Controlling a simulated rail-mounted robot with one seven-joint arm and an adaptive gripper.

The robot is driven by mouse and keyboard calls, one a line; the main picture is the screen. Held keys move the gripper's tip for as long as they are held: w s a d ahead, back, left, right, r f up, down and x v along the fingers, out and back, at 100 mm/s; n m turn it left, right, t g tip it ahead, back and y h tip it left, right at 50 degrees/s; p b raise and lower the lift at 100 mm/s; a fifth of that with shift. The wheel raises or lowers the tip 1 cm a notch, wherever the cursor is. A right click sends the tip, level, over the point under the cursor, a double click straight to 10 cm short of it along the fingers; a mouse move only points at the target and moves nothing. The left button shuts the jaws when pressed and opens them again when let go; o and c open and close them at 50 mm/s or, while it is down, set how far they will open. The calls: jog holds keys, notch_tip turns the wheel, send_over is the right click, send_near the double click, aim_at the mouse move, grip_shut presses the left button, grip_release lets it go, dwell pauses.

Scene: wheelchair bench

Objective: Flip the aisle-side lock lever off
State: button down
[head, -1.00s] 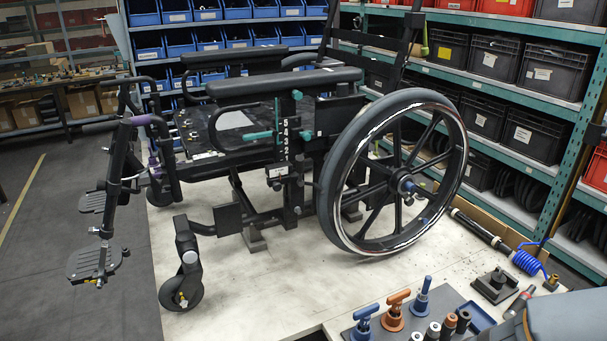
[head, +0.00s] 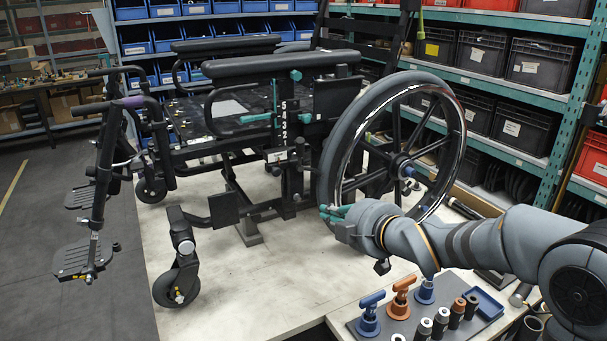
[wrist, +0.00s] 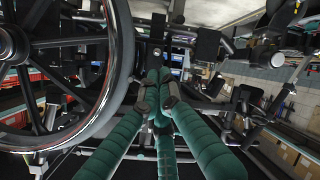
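The wheelchair (head: 255,68) stands on the pale bench. Its near large wheel (head: 327,165) faces me. Several teal parts sit on the near side of the frame: a horizontal teal handle (head: 255,117) left of the number plate and a small teal piece (head: 305,118) right of it. I cannot tell which is the lock lever. My gripper (head: 324,212) is in front of the wheel's lower part, below and right of these parts, apart from them. In the wrist view my gripper's teal fingers (wrist: 157,100) have their tips close together with nothing seen between them. The wheel (wrist: 118,75) is at left there.
A grey mat with blue and orange T-handled tools (head: 401,298) and several sockets lies at the front right, below my arm. A front caster (head: 176,284) stands at the left bench edge. The bench is bare (head: 270,290) left of my gripper. Shelves with bins (head: 540,65) stand behind.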

jog(key=s+a+r+n+t+y, duration=0.1)
jog(key=a+r+n+y, duration=0.3)
jog(key=r+n, duration=0.5)
jog(key=a+n, duration=0.1)
jog(key=n, duration=0.1)
jog(key=shift+a+r+n+y, duration=0.2)
jog(key=shift+r+n+y, duration=0.1)
jog(key=shift+r+y, duration=0.1)
jog(key=w+a+p, duration=0.2)
jog(key=w+p, duration=0.5)
jog(key=w, duration=0.2)
jog(key=shift+a+t, duration=0.3)
jog(key=shift+r, duration=0.15)
